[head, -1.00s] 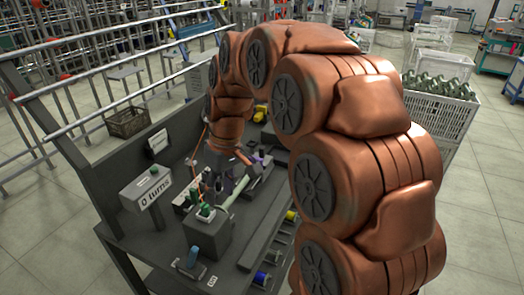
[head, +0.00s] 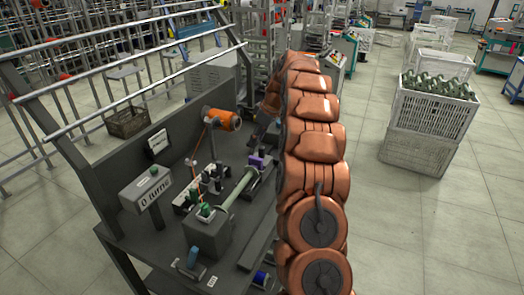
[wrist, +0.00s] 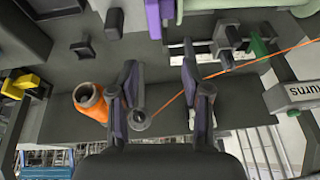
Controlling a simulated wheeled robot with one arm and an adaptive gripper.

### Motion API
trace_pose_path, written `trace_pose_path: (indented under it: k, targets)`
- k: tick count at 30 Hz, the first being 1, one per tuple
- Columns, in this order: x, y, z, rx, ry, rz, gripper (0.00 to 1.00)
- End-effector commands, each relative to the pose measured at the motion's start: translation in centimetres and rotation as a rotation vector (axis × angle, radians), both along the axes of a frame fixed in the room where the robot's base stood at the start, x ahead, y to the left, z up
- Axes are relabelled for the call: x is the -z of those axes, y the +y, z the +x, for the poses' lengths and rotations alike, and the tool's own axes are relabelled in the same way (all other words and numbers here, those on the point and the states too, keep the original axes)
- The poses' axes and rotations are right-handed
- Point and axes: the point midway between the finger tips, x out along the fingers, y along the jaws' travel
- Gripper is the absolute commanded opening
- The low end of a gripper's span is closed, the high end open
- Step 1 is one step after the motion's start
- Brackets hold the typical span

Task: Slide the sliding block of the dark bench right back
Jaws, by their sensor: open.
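The dark bench (head: 175,262) carries a winder at its middle. A purple block (head: 257,160), which looks like the sliding block, stands at the far end of a pale green tube (head: 238,187). The near end of the tube is at a grey box (head: 208,235) with a green button. My gripper (head: 261,134) is just behind the purple block, partly hidden by my arm. In the wrist view my gripper (wrist: 160,68) is open and empty. The purple block (wrist: 153,18) lies past the fingertips, between them, and is cut off by the top edge.
An orange spool (head: 221,119) stands behind the winder, left of my gripper. Its orange thread (wrist: 240,67) passes near my right finger in the wrist view. A counter box (head: 146,188) stands left. White crates (head: 432,107) stand on the floor, right.

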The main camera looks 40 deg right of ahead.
Motion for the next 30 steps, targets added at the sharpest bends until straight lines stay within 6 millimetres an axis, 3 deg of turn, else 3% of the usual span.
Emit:
trace_pose_path:
  k: [3, 9, 17, 30]
  targets:
    - [1.2, -3.0, 0.7, -0.009, -0.024, -0.018, 0.48]
    - [2.1, -5.6, 1.1, -0.023, -0.049, -0.039, 0.48]
    - [3.2, -5.7, 1.6, -0.027, -0.052, -0.043, 0.48]
    - [8.6, -4.5, 3.4, -0.025, -0.051, -0.043, 0.48]
